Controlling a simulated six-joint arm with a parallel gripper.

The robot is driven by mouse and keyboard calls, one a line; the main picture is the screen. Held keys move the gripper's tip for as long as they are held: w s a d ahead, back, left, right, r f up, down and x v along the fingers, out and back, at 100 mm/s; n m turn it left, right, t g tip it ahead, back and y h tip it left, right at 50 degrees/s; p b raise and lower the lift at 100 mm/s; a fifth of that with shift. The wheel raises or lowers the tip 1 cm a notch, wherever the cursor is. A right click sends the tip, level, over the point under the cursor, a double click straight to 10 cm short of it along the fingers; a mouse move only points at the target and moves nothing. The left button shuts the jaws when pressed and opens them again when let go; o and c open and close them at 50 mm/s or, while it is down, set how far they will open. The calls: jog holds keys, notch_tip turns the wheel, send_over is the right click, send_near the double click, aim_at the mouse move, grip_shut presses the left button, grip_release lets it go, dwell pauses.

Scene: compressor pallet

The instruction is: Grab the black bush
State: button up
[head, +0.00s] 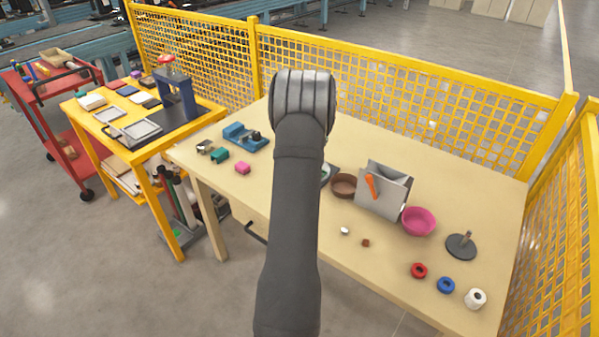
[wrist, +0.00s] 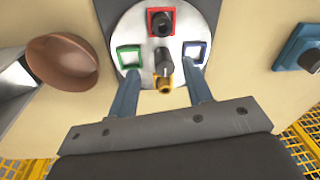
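A black bush (wrist: 162,22) sits in a red square socket at the far side of a round pale plate (wrist: 140,37) in the wrist view. The plate also has a green socket (wrist: 130,56) at left, a blue socket (wrist: 195,51) at right and a yellow one at the near side holding a brass part (wrist: 163,84). A dark grey post (wrist: 163,62) stands at the plate's middle. My gripper (wrist: 164,78) is open, its two blue fingers apart over the near part of the plate, short of the bush. In the head view my arm hides the gripper and most of the plate.
A brown bowl (wrist: 62,62) lies left of the plate in the wrist view, and a blue vise (wrist: 303,50) right. In the head view, a grey bin (head: 385,195), pink bowl (head: 419,222) and dark peg stand (head: 461,247) stand on the table's right. Yellow mesh fence (head: 400,95) borders the back.

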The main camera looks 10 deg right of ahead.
jog(key=s+a+r+n+t, duration=0.2)
jog(key=s+r+n+t, duration=0.1)
jog(key=s+r+n, duration=0.75)
jog(key=w+f+m, duration=0.1)
jog(key=w+f, duration=0.1)
jog(key=f, duration=0.1)
jog(key=w+f+m, duration=0.1)
jog(key=w+f, duration=0.1)
jog(key=f, duration=0.1)
jog(key=w+f+m, duration=0.1)
jog(key=w+f, duration=0.1)
jog(key=f, duration=0.1)
jog(key=shift+w+a+f, duration=0.1)
jog(key=shift+a+f, duration=0.15)
jog(key=shift+f, duration=0.15)
jog(key=shift+a+x, duration=0.15)
jog(key=shift+x, duration=1.2)
jog(key=shift+a+x, duration=0.1)
jog(key=shift+x, duration=1.2)
jog(key=shift+w, duration=0.1)
grip_shut()
jog(key=shift+r, duration=0.1)
